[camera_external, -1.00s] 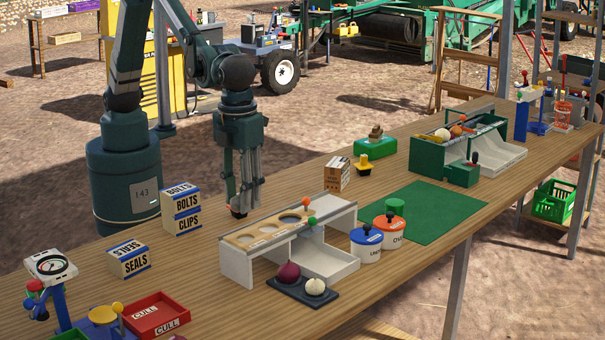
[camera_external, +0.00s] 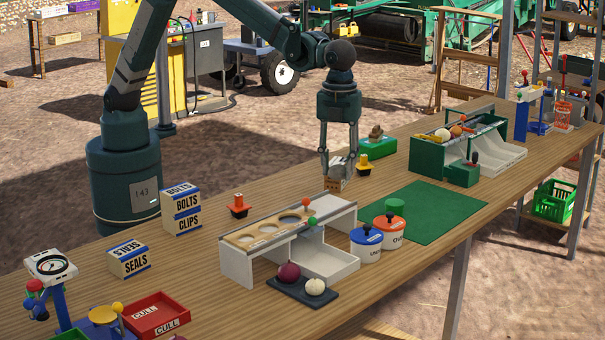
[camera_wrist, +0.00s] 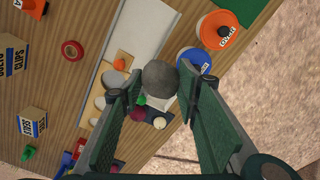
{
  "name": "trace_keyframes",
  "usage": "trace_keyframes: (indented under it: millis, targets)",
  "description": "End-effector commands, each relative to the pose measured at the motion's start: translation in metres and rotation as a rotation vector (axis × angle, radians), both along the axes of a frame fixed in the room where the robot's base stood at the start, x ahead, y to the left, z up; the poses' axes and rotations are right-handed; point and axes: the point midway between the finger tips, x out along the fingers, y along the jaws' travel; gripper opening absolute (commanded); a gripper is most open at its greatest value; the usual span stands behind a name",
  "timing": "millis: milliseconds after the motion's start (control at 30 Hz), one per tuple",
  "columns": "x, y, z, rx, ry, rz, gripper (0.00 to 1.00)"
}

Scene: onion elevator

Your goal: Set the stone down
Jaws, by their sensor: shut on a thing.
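A round grey stone (camera_wrist: 160,78) sits between the fingertips of my gripper (camera_wrist: 158,92) in the wrist view. My gripper (camera_external: 338,168) is shut on it. The gripper points down over the table, behind the right end of the white and wood sizing stand (camera_external: 262,238). How far the stone is above the tabletop I cannot tell.
A dark tray (camera_external: 285,288) with a red onion and a white onion lies in front of the stand. A green block (camera_external: 380,150) lies behind.

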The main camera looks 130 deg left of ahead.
Motion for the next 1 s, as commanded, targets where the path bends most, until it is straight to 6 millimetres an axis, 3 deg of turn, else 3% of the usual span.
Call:
trace_keyframes:
  millis: [33,467,1000]
  targets:
    - [-0.001,0.019,0.000,0.000,0.000,0.025,0.15]
    - [-0.022,0.155,0.000,0.000,0.000,0.209,0.15]
    - [-0.080,0.322,-0.001,-0.001,0.001,0.439,0.15]
